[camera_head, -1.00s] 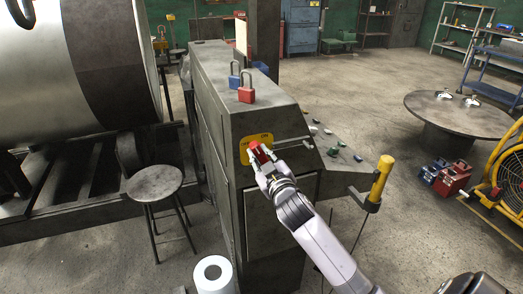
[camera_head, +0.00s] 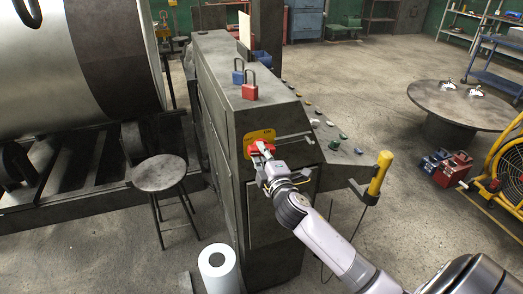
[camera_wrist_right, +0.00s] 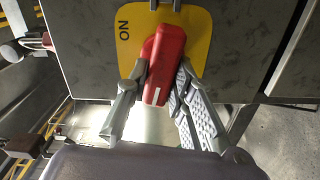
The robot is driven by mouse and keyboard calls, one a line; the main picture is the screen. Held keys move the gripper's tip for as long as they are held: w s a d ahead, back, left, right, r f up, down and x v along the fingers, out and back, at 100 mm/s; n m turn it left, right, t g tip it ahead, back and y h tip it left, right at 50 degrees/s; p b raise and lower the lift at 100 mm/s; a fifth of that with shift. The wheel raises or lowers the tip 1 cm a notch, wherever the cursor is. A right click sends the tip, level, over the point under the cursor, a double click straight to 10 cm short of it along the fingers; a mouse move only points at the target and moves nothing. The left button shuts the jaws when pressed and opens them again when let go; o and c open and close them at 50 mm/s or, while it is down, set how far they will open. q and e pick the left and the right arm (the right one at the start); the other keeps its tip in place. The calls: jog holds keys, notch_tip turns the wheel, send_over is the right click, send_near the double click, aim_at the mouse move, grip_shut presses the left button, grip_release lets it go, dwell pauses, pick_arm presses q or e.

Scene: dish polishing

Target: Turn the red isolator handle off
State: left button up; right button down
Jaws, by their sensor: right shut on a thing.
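The red isolator handle (camera_head: 261,147) is on a yellow plate (camera_head: 259,135) on the end face of the grey cabinet. The word ON shows on the yellow plate (camera_wrist_right: 205,40), to the left of the handle. My right gripper (camera_head: 264,158) is shut on the handle, one finger on each side of it. Part of the handle's right side is hidden by a finger. My left gripper is not in view.
A blue padlock (camera_head: 238,74) and a red padlock (camera_head: 250,90) stand on the cabinet top (camera_head: 225,60). A yellow-handled post (camera_head: 379,174) is to the right. A stool (camera_head: 159,173) and a white roll (camera_head: 217,268) are to the left and below.

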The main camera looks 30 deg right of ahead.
jog(key=shift+f+n, duration=0.15)
jog(key=shift+n, duration=0.85)
jog(key=c, duration=1.4)
grip_release()
jog(key=v, duration=1.2)
